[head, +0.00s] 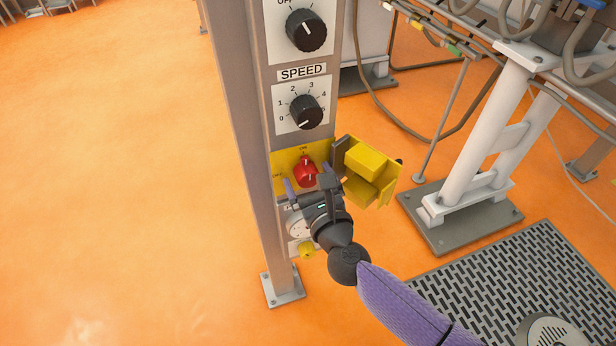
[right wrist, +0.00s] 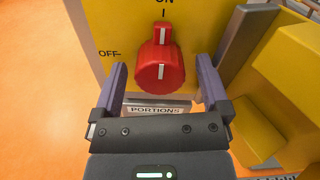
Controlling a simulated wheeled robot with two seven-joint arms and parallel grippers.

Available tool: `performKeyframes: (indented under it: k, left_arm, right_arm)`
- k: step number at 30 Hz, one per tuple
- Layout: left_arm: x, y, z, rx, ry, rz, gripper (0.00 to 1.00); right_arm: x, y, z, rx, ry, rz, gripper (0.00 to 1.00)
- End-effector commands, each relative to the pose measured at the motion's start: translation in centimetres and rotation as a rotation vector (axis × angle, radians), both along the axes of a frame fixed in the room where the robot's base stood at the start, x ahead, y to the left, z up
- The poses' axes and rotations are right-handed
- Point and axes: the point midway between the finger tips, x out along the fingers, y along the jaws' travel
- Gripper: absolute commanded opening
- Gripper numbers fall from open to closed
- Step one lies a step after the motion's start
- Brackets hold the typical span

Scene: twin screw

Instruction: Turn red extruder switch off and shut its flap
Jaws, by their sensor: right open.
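The red switch (head: 305,174) sits on a yellow plate (head: 284,158) on the grey column. In the right wrist view the red switch (right wrist: 161,65) has its white mark pointing up at ON; OFF is printed to its left. The yellow flap (head: 370,165) stands open, swung out to the right of the plate. My right gripper (head: 307,187) is in front of the plate, just below the switch. In the right wrist view its fingers (right wrist: 161,85) are apart, one on each side of the switch's lower part. I cannot tell whether they touch it. My left gripper is not in view.
Above the switch are a black SPEED knob (head: 306,112) and another black knob (head: 306,31). A yellow knob (head: 307,250) is lower on the column. A white machine leg (head: 478,145) and a floor grate (head: 500,285) are to the right.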

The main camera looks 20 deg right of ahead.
Motion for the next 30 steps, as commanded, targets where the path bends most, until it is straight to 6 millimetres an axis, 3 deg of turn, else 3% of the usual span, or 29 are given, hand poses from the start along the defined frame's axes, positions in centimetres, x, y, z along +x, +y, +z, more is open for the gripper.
performKeyframes:
  k: [10,23,30]
  left_arm:
    - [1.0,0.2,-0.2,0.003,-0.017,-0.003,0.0]
    - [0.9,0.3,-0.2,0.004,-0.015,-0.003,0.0]
    - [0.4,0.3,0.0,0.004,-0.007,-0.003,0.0]
  right_arm:
    - [0.5,0.0,0.0,-0.001,0.0,0.0,0.94]
    - [0.5,0.0,0.0,-0.001,0.0,0.0,0.03]
    - [0.5,0.0,0.0,-0.024,-0.001,0.001,0.02]
